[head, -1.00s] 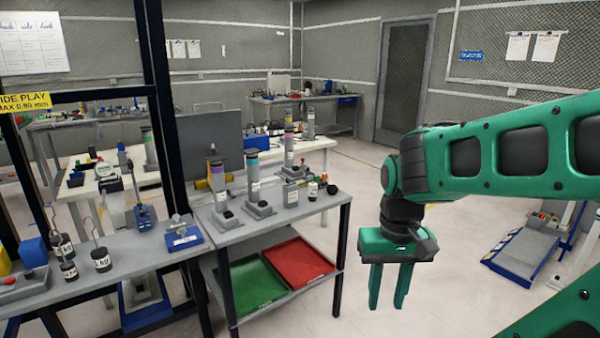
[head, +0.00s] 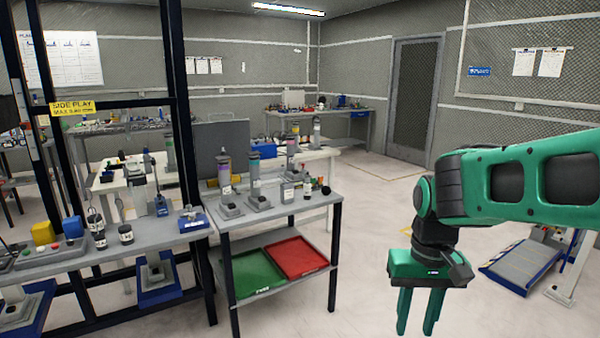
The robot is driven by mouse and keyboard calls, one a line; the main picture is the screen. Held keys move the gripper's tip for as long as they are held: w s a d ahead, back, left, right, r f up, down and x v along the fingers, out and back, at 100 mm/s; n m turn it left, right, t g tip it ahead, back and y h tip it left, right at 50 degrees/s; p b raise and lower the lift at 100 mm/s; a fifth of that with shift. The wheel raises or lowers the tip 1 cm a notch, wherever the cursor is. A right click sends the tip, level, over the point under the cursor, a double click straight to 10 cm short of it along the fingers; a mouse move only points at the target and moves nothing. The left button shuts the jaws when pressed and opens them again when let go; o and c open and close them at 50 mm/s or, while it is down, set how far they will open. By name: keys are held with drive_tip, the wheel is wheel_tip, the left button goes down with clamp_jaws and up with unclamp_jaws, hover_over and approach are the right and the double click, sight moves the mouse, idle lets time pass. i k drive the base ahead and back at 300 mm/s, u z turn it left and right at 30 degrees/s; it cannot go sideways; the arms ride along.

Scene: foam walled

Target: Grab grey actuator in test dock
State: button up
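Several upright grey cylinders, likely actuators, stand in dark square bases on the grey bench (head: 262,217). The frames do not show clearly which holder is the test dock; labels there are too small to read. My green gripper (head: 418,312) hangs fingers down, right of and nearer than the bench, over open floor. Its two fingers are apart with nothing between them.
A green tray (head: 258,278) and a red tray (head: 297,258) lie on the bench's lower shelf. A black-framed workstation with weights (head: 125,234) adjoins at left. A blue-edged ramp platform (head: 520,265) stands at right. Floor between bench and gripper is clear.

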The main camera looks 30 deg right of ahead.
sight(291, 174)
drive_tip(key=z, duration=0.5)
drive_tip(key=i, duration=0.75)
drive_tip(key=z, duration=0.95)
drive_tip(key=i, duration=1.5)
drive_tip(key=u, duration=0.45)
drive_tip(key=i, duration=1.05)
drive_tip(key=u, duration=1)
drive_tip(key=i, duration=0.3)
drive_tip(key=u, duration=0.1)
